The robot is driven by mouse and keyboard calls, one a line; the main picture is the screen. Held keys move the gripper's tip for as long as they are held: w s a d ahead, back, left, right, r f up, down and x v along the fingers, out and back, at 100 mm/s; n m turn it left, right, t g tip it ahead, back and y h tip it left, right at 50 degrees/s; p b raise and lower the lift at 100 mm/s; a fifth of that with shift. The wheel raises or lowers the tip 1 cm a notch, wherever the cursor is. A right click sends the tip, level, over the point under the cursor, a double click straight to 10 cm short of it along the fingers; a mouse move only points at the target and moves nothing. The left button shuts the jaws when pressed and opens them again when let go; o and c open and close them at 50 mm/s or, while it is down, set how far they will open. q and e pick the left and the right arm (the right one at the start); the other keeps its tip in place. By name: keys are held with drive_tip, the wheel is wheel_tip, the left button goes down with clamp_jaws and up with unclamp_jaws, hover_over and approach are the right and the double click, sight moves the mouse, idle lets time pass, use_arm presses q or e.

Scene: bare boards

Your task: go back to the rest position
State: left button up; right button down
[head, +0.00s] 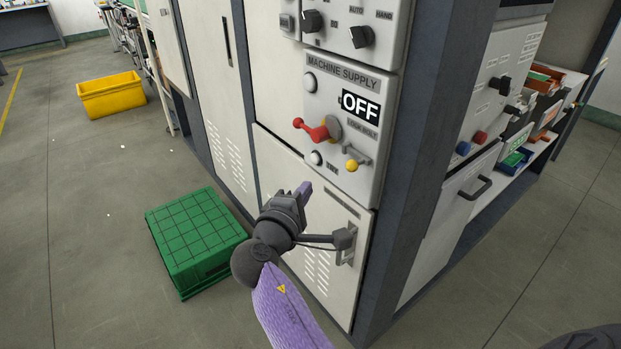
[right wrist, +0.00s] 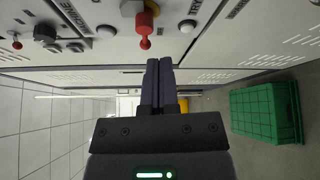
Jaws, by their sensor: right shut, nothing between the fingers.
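My right gripper (head: 303,190) is in front of the machine cabinet, just below the machine supply panel (head: 318,124). Its two fingers are together and empty, and they also show closed in the right wrist view (right wrist: 160,68). The red lever (head: 312,130) is above the fingertips in the head view, pointing left, and the sign beside it reads OFF. In the right wrist view the red lever (right wrist: 145,28) is just beyond the fingertips, apart from them as far as I can tell. My left gripper does not show.
A green crate (head: 196,238) stands on the floor left of my right arm. A yellow bin (head: 112,96) is farther back. A cabinet handle (head: 345,246) sticks out close to my right wrist. Shelves with boxes (head: 540,130) are at right. Open floor lies at left.

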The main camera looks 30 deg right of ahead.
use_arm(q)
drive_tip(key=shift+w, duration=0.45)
